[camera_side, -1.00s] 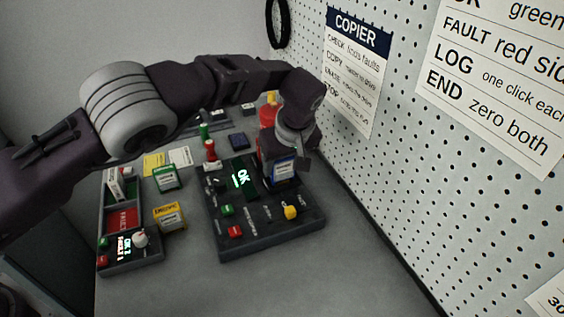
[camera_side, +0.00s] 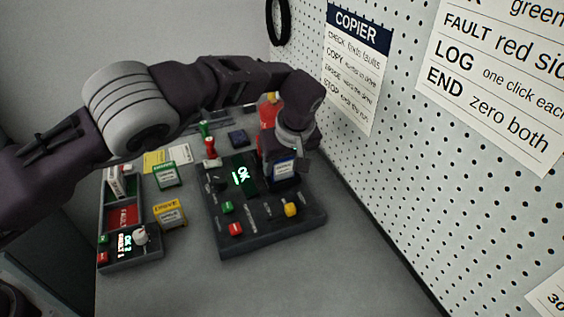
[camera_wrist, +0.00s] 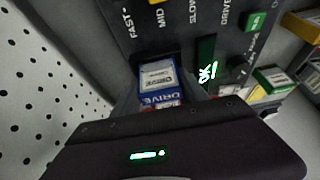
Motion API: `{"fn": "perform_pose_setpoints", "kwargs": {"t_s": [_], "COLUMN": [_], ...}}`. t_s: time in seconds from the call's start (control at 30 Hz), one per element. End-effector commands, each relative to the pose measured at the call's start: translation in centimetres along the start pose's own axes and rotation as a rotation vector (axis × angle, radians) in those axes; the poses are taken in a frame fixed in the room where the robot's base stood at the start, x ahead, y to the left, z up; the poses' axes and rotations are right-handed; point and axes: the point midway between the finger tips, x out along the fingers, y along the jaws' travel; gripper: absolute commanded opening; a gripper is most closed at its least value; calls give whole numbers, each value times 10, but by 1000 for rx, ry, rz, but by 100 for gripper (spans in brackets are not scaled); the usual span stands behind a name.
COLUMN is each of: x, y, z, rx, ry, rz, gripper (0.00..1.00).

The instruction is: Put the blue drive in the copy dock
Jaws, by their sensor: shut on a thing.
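The blue drive (camera_side: 284,169) is upright, its white and blue label facing the side camera. It stands at the upper right of the dark copier console (camera_side: 262,240), where the copy dock is. My gripper (camera_side: 281,157) is above it and shut on it. In the wrist view the blue drive (camera_wrist: 158,82) shows between my fingers, against the console. The dock opening is hidden by the drive and my gripper, so I cannot tell how deep the drive sits. The console's display (camera_side: 243,177) reads OK in green.
The console has a green button (camera_side: 228,207), a red button (camera_side: 236,229) and a yellow knob (camera_side: 290,209). A red bottle (camera_side: 268,112) is behind. A pegboard wall rises at right.

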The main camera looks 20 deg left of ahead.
Motion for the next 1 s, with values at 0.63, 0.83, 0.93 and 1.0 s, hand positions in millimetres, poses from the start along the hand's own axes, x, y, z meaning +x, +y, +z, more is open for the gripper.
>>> {"fn": "perform_pose_setpoints", "kwargs": {"t_s": [0.63, 0.83, 0.93, 1.0], "x": [3, 3, 3, 3], "y": [0, 0, 0, 0], "z": [1, 1, 1, 1], "rx": [0, 0, 0, 0], "ry": [0, 0, 0, 0], "rz": [0, 0, 0, 0], "gripper": [76, 86, 94, 94]}}
